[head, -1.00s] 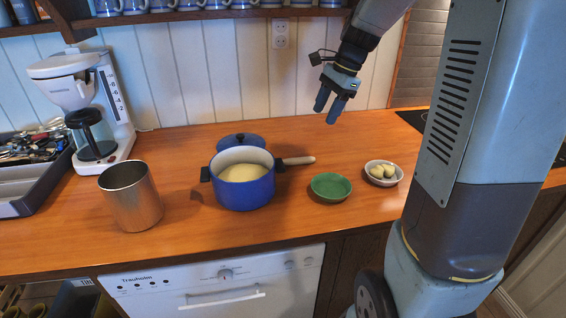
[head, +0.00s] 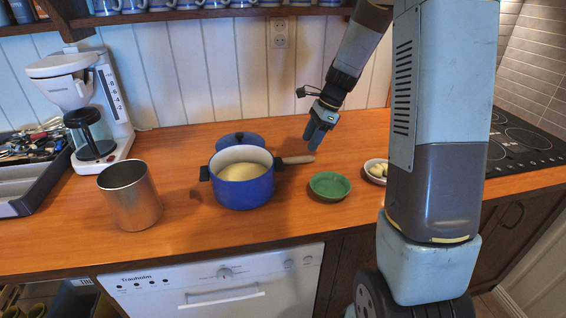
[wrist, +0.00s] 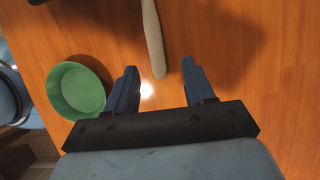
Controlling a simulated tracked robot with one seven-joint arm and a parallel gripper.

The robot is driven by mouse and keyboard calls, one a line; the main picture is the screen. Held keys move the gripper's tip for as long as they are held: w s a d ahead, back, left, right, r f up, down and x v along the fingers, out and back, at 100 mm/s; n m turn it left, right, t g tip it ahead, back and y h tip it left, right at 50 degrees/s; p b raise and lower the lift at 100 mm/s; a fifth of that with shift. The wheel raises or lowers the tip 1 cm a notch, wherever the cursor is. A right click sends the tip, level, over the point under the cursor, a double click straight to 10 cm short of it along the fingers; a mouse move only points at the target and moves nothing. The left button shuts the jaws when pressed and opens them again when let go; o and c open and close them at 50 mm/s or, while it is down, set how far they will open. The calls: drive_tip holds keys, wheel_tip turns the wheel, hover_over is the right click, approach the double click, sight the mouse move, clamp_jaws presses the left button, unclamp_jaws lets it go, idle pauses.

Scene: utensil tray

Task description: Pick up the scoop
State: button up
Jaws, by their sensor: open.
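The scoop shows as a pale, light-wood handle (head: 299,160) just right of the blue pot (head: 243,190). Its other end is hidden by the pot and its dark side handle. In the wrist view the handle (wrist: 152,40) runs down from the top edge, and its rounded end lies near the line between my fingertips. My gripper (head: 316,143) is open and empty, pointing down just above the handle's end. In the wrist view my gripper (wrist: 160,68) has one finger on each side of that end, and I see no contact.
A green bowl (head: 330,186) stands close in front of my gripper. A white bowl of pale food (head: 375,171) is partly behind my arm. A blue lid (head: 240,139) lies behind the pot; a metal canister (head: 131,196) stands left. The counter behind my gripper is clear.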

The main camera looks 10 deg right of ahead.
sight(304, 157)
drive_tip(key=shift+s+x, duration=0.15)
drive_tip(key=shift+x, duration=1.3)
drive_tip(key=shift+s+x, duration=0.15)
drive_tip(key=shift+x, duration=1.3)
drive_tip(key=shift+d, duration=0.1)
clamp_jaws()
